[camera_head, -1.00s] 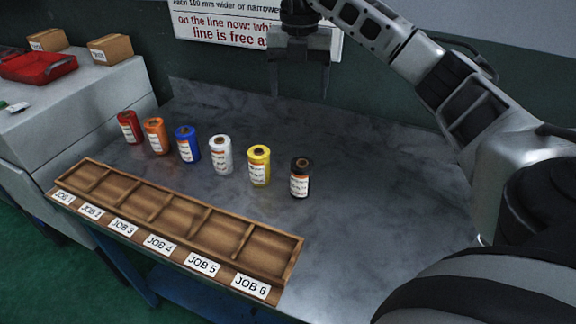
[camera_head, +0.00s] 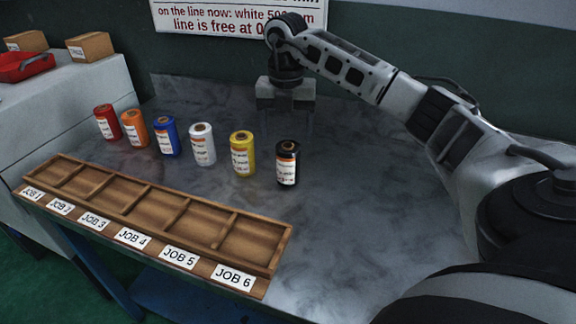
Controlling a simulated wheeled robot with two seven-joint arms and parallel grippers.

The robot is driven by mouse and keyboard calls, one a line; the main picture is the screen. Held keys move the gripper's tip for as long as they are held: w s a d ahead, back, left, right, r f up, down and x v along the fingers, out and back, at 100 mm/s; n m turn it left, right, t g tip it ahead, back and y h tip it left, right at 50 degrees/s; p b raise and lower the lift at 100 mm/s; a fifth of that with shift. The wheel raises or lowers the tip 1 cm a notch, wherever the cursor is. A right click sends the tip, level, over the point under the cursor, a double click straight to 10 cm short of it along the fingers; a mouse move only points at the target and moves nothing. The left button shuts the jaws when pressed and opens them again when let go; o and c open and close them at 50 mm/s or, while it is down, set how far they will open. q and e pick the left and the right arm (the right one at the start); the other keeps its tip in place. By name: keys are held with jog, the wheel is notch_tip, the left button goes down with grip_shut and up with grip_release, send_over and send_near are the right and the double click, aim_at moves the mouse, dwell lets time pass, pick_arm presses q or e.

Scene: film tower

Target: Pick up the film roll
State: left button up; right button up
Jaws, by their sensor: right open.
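Several labelled film rolls stand upright in a slanting row on the grey worktop: red (camera_head: 106,123), orange (camera_head: 135,128), blue (camera_head: 166,137), white (camera_head: 202,145), yellow (camera_head: 243,154) and black (camera_head: 287,164). All stand behind the wooden tray. My right gripper (camera_head: 286,101) is open and empty. It points down over the back of the worktop, behind the black roll in the picture and apart from every roll. My left gripper is out of view.
A wooden tray (camera_head: 221,245) with empty compartments and JOB labels lies along the front edge. A side counter at left holds a red bin (camera_head: 24,68) and cardboard boxes (camera_head: 90,46). A sign hangs on the back wall. The worktop right of the black roll is clear.

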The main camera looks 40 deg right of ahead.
aim_at(288, 159)
jog(key=f, duration=0.9)
jog(key=shift+d, duration=0.25)
jog(key=shift+r, duration=0.1)
jog(key=c, duration=1.1)
jog(key=shift+c, duration=0.2)
jog(key=shift+r, duration=0.1)
